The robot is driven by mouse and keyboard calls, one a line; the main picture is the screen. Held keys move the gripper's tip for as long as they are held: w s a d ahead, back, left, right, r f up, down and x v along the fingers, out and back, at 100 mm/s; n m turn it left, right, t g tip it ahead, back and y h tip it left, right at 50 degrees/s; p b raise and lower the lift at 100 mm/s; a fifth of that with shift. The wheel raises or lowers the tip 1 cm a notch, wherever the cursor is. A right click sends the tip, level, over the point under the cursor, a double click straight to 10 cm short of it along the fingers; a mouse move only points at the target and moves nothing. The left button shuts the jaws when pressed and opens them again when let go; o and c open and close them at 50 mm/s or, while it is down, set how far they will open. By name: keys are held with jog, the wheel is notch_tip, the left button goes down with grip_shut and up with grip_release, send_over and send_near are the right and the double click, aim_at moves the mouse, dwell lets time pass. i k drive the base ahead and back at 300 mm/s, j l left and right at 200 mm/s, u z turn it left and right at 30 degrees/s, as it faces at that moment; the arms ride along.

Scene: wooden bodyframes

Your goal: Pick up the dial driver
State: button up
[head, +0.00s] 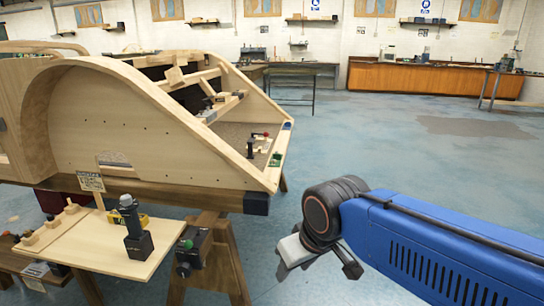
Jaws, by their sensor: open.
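A grey-and-black upright tool (130,218) stands on a dark square block on the light wooden board at the lower left; it looks like the dial driver, though its details are small. My gripper (318,263) hangs at the end of my blue arm, right of the board, over the floor. It is open and I see nothing between its fingers; its far side is partly hidden by the wrist. It is well apart from the tool.
A large wooden bodyframe (150,135) on trestles (222,262) stands behind. A dark device (192,250) sits at the board's right edge. Open blue floor lies right.

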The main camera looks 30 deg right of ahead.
aim_at(130, 213)
jog(key=j+z, duration=0.1)
jog(key=j, duration=0.35)
jog(key=k+j+z, duration=0.1)
jog(key=j, duration=0.35)
jog(key=k+j+z, duration=0.1)
jog(key=j, duration=0.3)
jog(key=k+j+z, duration=0.1)
jog(key=j, duration=0.35)
jog(key=k+j+z, duration=0.1)
jog(key=j, duration=0.3)
jog(key=k+j, duration=0.1)
jog(key=j, duration=0.35)
jog(key=k+j+z, duration=0.15)
jog(key=j, duration=0.25)
